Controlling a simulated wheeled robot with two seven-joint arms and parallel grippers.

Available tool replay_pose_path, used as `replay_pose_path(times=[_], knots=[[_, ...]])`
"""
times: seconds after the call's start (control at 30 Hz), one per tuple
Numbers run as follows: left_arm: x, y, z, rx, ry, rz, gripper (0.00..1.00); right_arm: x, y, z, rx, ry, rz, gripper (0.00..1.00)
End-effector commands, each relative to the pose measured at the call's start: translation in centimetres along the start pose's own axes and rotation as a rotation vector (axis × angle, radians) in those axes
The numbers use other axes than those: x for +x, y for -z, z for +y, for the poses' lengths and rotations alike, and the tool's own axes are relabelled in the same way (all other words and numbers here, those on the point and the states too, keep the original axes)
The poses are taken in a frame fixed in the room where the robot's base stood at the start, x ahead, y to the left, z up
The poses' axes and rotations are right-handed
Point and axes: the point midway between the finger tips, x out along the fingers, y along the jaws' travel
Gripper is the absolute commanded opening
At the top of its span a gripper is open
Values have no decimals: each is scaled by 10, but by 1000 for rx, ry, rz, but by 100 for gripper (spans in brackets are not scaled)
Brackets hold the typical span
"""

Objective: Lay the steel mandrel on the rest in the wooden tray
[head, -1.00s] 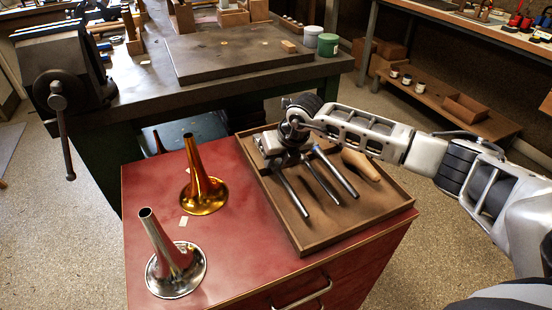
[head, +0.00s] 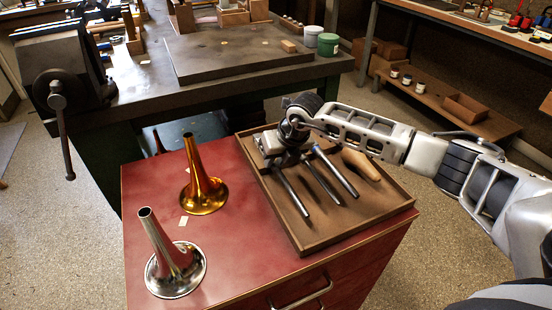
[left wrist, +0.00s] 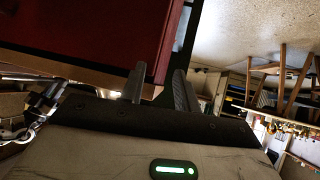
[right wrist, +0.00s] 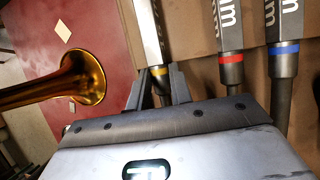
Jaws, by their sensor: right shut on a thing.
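The steel mandrel (head: 291,192) is the leftmost of three rods in the wooden tray (head: 309,245) in the head view. In the right wrist view the mandrel (right wrist: 149,35) has a yellow ring and passes between the fingertips of my right gripper (right wrist: 160,82), which is shut on it. In the head view this gripper (head: 285,157) is over the tray's left part. The wooden rest (right wrist: 192,58) runs crosswise by the rods; whether the held mandrel touches it I cannot tell. My left gripper (left wrist: 159,90) is open and empty, away from the tray, beside a red surface.
Two more rods, with red (right wrist: 230,58) and blue (right wrist: 284,48) rings, lie right of the held one. A wooden handle-like piece (head: 362,165) is at the tray's right. A brass bell (head: 204,190) and a silver bell (head: 175,268) stand left on the red cabinet top (head: 228,262).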

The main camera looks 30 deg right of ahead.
Motion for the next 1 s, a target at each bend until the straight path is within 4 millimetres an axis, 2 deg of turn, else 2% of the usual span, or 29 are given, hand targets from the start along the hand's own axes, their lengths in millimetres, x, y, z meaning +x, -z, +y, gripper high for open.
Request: replay_pose_path(times=[0.03, 0.37, 0.4, 0.47, 0.5, 0.83, 1.0], knots=[[-1, -13, 2, 2, -4, -33, 32, -1, -2, 0, 0, -2, -6, 0], [0, -14, 2, 2, -4, -33, 32, -1, -2, 0, 0, -2, -6, 0], [0, -14, 2, 2, -4, -33, 32, -1, -2, 0, 0, -2, -6, 27], [0, -14, 2, 2, -4, -33, 32, -1, -2, 0, 0, -2, -5, 43], [0, -14, 2, 2, -4, -33, 32, -1, -2, 0, 0, -2, -5, 47], [-1, -11, 3, -7, -7, -26, 32, 2, 1, 0, 0, 1, 3, 47], [-11, 12, 10, -62, -29, 17, 32, 1, 1, 0, 0, 0, 1, 47]])
